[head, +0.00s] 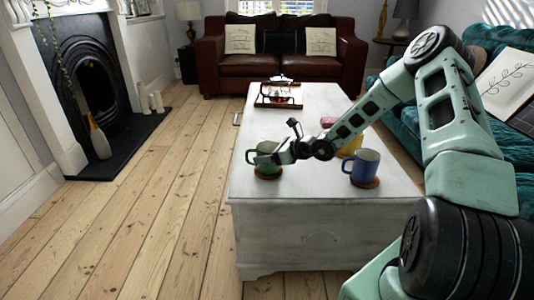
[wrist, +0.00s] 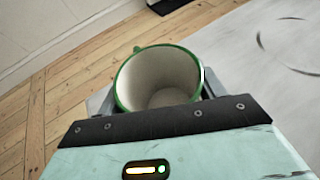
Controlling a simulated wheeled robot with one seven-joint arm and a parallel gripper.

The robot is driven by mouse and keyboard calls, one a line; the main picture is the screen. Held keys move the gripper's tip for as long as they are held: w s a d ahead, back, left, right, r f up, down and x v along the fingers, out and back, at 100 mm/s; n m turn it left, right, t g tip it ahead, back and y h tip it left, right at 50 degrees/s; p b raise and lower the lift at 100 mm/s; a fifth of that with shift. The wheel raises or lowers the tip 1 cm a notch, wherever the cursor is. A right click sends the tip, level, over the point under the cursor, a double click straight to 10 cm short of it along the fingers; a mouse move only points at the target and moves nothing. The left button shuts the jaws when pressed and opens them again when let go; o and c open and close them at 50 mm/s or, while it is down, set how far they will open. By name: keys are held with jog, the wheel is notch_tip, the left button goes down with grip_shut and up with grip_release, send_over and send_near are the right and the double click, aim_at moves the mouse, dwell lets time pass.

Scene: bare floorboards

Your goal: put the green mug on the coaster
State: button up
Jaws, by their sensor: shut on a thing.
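The green mug (head: 266,163) is upright at the near left corner of the white chest table, with its handle to the left. A brown round coaster (head: 267,174) shows directly under it; I cannot tell whether the mug touches it. My gripper (head: 276,157) reaches in from the right and is shut on the mug. In the wrist view the mug (wrist: 158,82) sits between the fingers, its white inside empty, and the coaster is hidden.
A blue mug (head: 364,165) stands on another brown coaster (head: 365,182) to the right. Behind my forearm are a yellow thing (head: 351,146) and a pink thing (head: 327,122). A tray (head: 279,100) lies at the table's far end. The table's middle left is clear.

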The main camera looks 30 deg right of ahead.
jog(key=o, duration=1.2)
jog(key=shift+c, duration=0.2)
jog(key=shift+r, duration=0.1)
jog(key=shift+s+d+r, duration=0.15)
jog(key=shift+s+r, duration=0.05)
jog(key=p+v, duration=0.4)
jog(key=v, duration=0.7)
jog(key=s+a+r+n+g+y, duration=0.1)
jog(key=s+a+r+n+g, duration=0.15)
jog(key=a+n, duration=0.5)
jog(key=s+a+r+n+g+y, duration=0.15)
jog(key=s+a+n+g, duration=0.25)
jog(key=a, duration=0.6)
jog(key=s+a+r+n+g+y, duration=0.1)
jog(key=s+a+r+n+g, duration=0.25)
jog(key=a, duration=0.55)
jog(key=s+a+r+n+h, duration=0.1)
jog(key=s+a+n+h, duration=0.1)
jog(key=s+n, duration=0.4)
jog(key=s+a+r+n+g+h, duration=0.1)
jog(key=s+a+r+n+h, duration=0.1)
jog(key=s+n, duration=0.5)
jog(key=s+a+r+n+h, duration=0.2)
jog(key=s+a+n+h, duration=0.1)
jog(key=s+n+h, duration=0.2)
jog(key=s+n, duration=0.2)
jog(key=n, duration=0.2)
jog(key=shift+s+n+g+h, duration=0.2)
jog(key=shift+n+g+h, duration=0.15)
jog(key=shift+n+g, duration=0.05)
